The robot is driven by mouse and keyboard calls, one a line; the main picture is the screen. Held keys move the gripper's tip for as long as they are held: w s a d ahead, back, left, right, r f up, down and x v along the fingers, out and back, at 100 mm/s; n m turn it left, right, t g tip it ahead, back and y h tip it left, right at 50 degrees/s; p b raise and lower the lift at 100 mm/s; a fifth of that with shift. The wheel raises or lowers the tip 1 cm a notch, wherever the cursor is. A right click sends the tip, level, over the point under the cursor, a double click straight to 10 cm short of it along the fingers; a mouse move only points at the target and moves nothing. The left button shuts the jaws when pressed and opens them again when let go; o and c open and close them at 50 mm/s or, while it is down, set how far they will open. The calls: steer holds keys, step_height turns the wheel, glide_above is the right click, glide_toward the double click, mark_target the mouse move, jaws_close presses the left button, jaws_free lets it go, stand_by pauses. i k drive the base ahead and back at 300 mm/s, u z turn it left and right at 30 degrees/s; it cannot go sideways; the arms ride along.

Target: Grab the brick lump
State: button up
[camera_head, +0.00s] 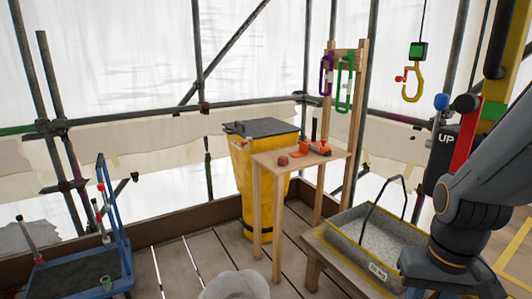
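A small reddish-brown brick lump (283,160) lies on the small wooden table (268,158), near its left front corner. It looks apart from the other items on the tabletop. My arm enters at the right edge, over the grey trough, well to the right of the table. Its end is out of the picture, so my gripper is not in view.
An orange tool (319,148) and a flat orange piece share the tabletop. Carabiners (344,82) hang on the table's rear posts. A yellow bin (248,190) stands behind. A grey trough (382,238), blue cart (113,225) and hanging yellow hook (413,84) surround it.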

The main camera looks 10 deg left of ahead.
mark_target(283, 161)
steer(key=u, duration=0.4)
steer(key=i, duration=1.4)
steer(key=u, duration=0.35)
